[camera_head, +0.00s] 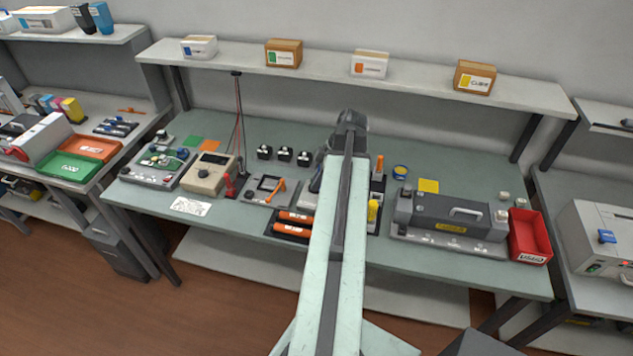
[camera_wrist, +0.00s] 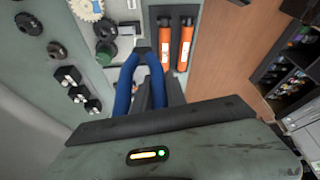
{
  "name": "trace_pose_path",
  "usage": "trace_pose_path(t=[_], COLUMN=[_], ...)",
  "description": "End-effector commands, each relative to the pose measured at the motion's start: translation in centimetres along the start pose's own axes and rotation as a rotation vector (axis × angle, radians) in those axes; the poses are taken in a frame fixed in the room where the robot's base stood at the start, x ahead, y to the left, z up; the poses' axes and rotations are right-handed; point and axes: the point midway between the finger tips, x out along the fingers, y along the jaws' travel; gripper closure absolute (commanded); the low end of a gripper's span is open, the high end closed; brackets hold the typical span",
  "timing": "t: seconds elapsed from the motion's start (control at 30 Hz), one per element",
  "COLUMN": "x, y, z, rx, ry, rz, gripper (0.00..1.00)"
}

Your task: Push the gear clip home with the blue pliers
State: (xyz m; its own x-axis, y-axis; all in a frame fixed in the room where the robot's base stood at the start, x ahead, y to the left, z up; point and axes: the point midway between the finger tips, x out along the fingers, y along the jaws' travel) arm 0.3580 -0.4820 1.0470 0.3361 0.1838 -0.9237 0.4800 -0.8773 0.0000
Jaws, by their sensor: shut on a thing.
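The blue pliers show in the wrist view as two blue handles (camera_wrist: 125,87) that run up toward a dark head. My gripper (camera_wrist: 148,92) is shut on the pliers, between and around the handles. The gear clip cannot be made out for certain. The pliers' tips look near the plate, but contact cannot be told. In the head view my arm hides the gripper and most of the plate.
Two orange cylinders (camera_wrist: 175,45) lie in a dark tray beside the plate. Small black blocks (camera_wrist: 76,90) stand on the other side. On the bench (camera_head: 400,250) are a beige meter (camera_head: 208,178), a grey cartridge unit (camera_head: 450,213) and a red bin (camera_head: 530,237). A shelf runs above.

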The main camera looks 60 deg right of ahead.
Motion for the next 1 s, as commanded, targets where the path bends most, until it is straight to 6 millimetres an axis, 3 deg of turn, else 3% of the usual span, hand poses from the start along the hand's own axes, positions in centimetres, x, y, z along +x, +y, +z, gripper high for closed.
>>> trace_pose_path(t=[0.03, 0.4, 1.0], x=[1.2, 4.6, 4.6], y=[0.0, 0.0, 0.2], z=[0.5, 1.8, 1.8], rx=[0.000, -0.001, -0.001], ry=[0.000, 0.000, 0.000], rz=[0.000, 0.000, -0.001], gripper=[1.00, 1.00, 1.00])
